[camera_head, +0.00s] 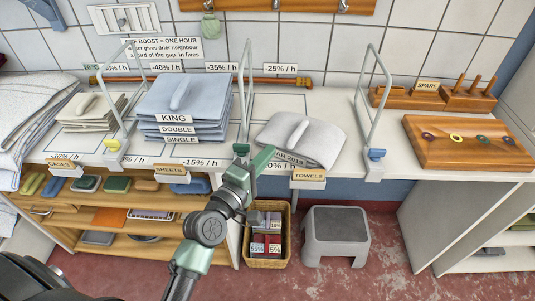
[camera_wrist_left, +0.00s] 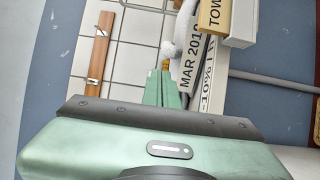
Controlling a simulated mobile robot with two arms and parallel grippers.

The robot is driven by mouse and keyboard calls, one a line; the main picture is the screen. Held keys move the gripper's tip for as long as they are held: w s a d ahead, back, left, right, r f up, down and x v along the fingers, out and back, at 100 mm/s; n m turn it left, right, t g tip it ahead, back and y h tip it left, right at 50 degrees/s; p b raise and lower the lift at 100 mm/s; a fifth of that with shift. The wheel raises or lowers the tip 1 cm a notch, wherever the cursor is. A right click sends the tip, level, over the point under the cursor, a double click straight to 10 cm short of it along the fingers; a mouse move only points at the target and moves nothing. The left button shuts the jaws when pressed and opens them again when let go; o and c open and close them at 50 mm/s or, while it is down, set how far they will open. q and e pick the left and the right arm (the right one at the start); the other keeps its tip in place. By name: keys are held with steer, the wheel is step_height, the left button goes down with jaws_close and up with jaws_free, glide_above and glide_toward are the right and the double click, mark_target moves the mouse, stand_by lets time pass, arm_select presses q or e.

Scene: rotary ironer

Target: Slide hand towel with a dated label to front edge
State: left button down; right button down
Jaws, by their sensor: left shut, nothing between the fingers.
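The grey-white hand towel (camera_head: 310,137) lies folded on the counter behind the TOWELS sign (camera_head: 308,175), with a rolled piece on top. Its front label (camera_head: 289,158) reads MAR 2019, partly covered by my left gripper in the head view. In the left wrist view the label (camera_wrist_left: 190,68) shows right of the fingers. My left gripper (camera_head: 265,156) is shut and empty at the towel's front left corner. I cannot tell whether it touches the towel. Its green fingers (camera_wrist_left: 166,88) are together in the wrist view. My right gripper is not in view.
A blue-grey linen stack (camera_head: 185,105) stands left, beyond a wire divider (camera_head: 243,85). Another divider (camera_head: 377,95) with a blue clip stands right of the towel. A wooden ring board (camera_head: 465,143) lies further right. A basket (camera_head: 267,250) and grey stool (camera_head: 336,235) stand below.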

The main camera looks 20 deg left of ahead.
mark_target(292, 143)
arm_select(q)
steer(key=x, duration=0.7)
steer(key=shift+w+p, duration=0.1)
steer(key=shift+p, duration=0.25)
steer(key=d+p, duration=0.1)
steer(key=d, duration=0.1)
steer(key=shift+d, duration=0.75)
steer(key=shift+f, duration=0.1)
